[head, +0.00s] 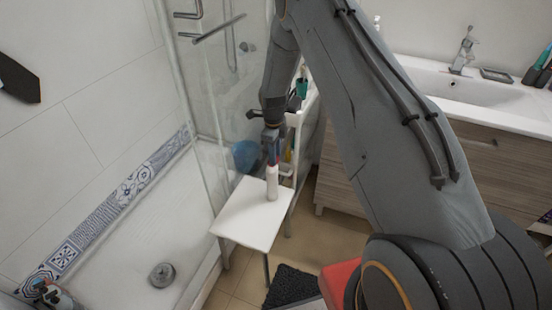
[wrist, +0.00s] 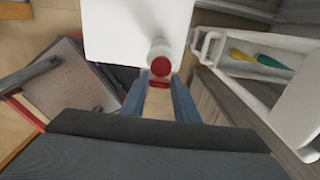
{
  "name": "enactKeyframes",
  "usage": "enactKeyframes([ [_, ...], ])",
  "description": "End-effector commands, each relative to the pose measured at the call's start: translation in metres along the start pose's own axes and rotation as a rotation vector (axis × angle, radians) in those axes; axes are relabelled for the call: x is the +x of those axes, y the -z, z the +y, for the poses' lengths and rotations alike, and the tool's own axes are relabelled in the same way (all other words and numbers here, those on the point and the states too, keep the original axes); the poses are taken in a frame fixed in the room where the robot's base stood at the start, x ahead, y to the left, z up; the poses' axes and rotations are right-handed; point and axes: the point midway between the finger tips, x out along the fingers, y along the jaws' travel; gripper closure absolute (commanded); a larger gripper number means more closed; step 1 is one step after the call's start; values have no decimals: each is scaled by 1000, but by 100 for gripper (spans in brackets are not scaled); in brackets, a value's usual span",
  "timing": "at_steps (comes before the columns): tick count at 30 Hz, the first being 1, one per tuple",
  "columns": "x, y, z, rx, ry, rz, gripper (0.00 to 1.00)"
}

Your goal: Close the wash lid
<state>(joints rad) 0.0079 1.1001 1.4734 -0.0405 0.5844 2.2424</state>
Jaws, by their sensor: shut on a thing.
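The wash bottle (head: 272,184) is white and stands upright on the white cart top. In the wrist view the bottle (wrist: 154,52) shows a round red top (wrist: 160,66). A second red piece, the wash lid (wrist: 159,84), shows beside that top, on the side towards my gripper. My gripper (wrist: 162,86) is shut on the lid, with its blue fingertips close on either side of it. In the head view my gripper (head: 272,150) points down at the bottle's top. The exact lid angle and the finger contact are too small to tell.
The white cart top (head: 248,219) is clear around the bottle. A white caddy (wrist: 262,46) with yellow and green items stands close on the right in the wrist view. A blue ball-like thing (head: 246,155) is left of my gripper. The glass shower screen (head: 201,110) stands close behind.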

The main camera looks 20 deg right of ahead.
Motion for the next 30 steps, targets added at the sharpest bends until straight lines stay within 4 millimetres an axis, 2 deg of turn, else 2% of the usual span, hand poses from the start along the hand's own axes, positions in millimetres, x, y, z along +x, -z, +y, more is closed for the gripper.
enactKeyframes([
  [12, 2, -5, 0, -1, 0, 111, 95],
  [27, 1, -5, 1, 0, -2, 124, 95],
  [28, 1, -5, 1, 0, -2, 124, 68],
  [30, 1, -5, 1, 0, -2, 124, 56],
])
